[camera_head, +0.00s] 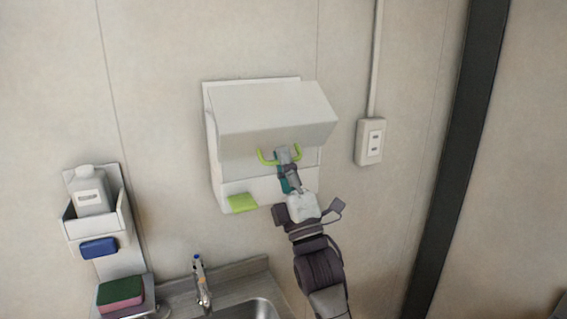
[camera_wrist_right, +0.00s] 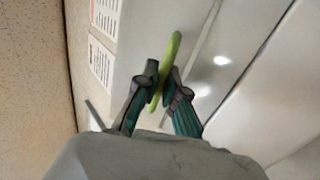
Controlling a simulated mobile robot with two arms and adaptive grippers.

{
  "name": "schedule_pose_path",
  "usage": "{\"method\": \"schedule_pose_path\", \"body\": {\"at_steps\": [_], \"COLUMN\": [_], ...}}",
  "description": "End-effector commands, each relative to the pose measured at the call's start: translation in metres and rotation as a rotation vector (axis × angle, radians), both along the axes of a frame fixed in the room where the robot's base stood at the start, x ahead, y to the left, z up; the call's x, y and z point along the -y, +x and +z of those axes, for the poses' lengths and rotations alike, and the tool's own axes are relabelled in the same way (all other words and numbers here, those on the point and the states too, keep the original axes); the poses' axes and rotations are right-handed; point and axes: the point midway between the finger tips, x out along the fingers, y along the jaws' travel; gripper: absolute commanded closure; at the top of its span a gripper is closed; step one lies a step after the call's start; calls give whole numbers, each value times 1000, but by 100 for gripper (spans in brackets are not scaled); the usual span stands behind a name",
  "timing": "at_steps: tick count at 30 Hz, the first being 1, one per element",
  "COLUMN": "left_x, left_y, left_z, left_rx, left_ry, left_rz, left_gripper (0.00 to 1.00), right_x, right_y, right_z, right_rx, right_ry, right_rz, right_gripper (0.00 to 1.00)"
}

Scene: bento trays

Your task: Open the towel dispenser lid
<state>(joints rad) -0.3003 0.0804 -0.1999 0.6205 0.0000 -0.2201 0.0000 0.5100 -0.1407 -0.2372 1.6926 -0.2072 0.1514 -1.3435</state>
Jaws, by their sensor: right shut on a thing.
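The white towel dispenser (camera_head: 232,170) is mounted on the wall, in the middle of the head view. Its lid (camera_head: 270,108) is a slanted box shape at the top, and I cannot tell from these frames whether it stands open at all. A curved lime-green handle (camera_head: 263,157) sits at the lid's lower front; it also shows in the right wrist view (camera_wrist_right: 175,44). My right gripper (camera_head: 287,154) is shut on the green handle, with its two fingers on either side of it in the right wrist view (camera_wrist_right: 162,88). The fingers hide the handle's middle. My left gripper is not in view.
A green item (camera_head: 242,203) shows at the dispenser's lower left. A wall socket (camera_head: 371,141) is to the right. A sink with a faucet (camera_head: 201,281) is below. A holder with a white bottle (camera_head: 91,190) and sponges (camera_head: 120,290) stand at lower left.

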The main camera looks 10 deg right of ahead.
Motion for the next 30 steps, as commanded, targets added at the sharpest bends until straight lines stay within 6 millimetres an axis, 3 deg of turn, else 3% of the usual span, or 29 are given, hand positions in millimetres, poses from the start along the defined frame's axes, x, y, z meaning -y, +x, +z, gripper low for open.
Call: {"method": "schedule_pose_path", "body": {"at_steps": [1,2,6,17,30], "left_x": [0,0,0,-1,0], "left_y": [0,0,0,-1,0], "left_z": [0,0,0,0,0], "left_rx": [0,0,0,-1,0], "left_ry": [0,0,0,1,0], "left_rz": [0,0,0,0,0], "left_gripper": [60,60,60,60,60], "right_x": [0,0,0,1,19], "right_y": [0,0,0,-3,-58], "right_z": [1,1,1,-3,-64], "right_rx": [1,1,1,0,-4], "right_ry": [1,1,1,0,-1], "right_rz": [-1,-1,-1,-1,-1], "right_gripper": [100,87,65,65,65]}}
